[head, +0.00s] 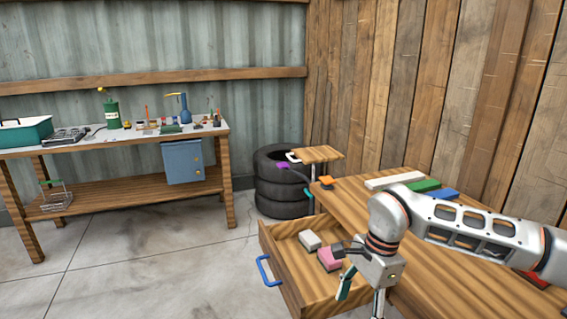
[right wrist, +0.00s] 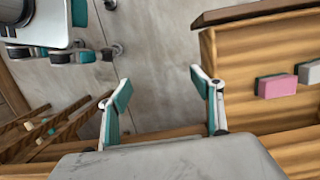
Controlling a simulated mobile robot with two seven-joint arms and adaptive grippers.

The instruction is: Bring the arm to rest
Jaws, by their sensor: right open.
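My right arm comes in from the right in the head view, above the wooden workbench (head: 420,235). My right gripper (head: 361,292) points down near the open drawer (head: 285,240), at its right side in the picture. In the right wrist view the two teal-padded fingers of the right gripper (right wrist: 161,90) stand wide apart with nothing between them. Bare concrete floor shows between them, and the drawer is to their right.
The drawer has a blue handle (head: 266,270) and holds a pink block (head: 329,260) and a pale block (head: 309,240). White (head: 394,180), green (head: 424,185) and blue (head: 445,194) pieces lie on the workbench. Stacked tyres (head: 278,185) stand behind. The floor at left is clear.

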